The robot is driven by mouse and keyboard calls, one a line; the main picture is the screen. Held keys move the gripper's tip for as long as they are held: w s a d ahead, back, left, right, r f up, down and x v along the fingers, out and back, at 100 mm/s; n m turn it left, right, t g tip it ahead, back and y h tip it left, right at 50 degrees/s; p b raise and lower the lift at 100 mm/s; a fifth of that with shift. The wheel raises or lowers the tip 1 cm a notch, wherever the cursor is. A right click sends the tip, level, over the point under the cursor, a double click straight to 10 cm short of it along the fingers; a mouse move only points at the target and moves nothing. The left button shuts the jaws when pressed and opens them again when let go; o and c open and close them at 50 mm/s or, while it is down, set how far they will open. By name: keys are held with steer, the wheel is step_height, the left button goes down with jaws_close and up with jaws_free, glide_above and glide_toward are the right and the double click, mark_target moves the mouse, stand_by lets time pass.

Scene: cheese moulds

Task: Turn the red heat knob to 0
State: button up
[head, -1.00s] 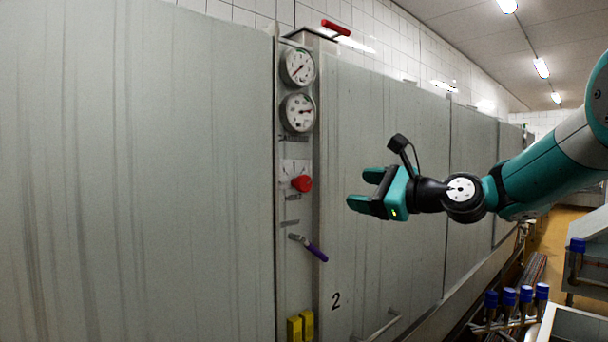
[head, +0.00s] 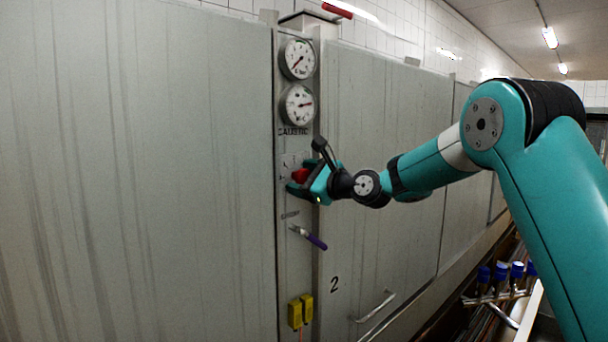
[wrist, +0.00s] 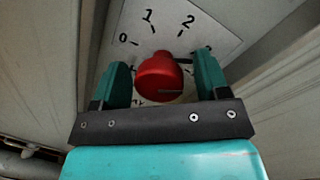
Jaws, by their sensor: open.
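The red heat knob (head: 300,175) sits on the narrow control panel, below the two gauges. In the wrist view the red knob (wrist: 160,80) lies between the two teal fingers of my gripper (wrist: 162,76). The fingers are open, one on each side, with small visible gaps. A thin pale line on the knob's face points to the right in the wrist view. The white dial plate (wrist: 185,25) behind it shows 0 at the upper left, then 1 and 2; a further mark at the right is partly hidden by a finger. In the head view my gripper (head: 306,179) partly covers the knob.
Two round gauges (head: 298,60) are above the knob. A purple-handled lever (head: 315,241) projects below it, with yellow boxes (head: 300,311) lower down. Flat grey metal panels (head: 160,180) stand on both sides. Blue-capped valves (head: 500,271) are at the lower right.

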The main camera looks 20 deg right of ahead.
steer(key=c, duration=0.9)
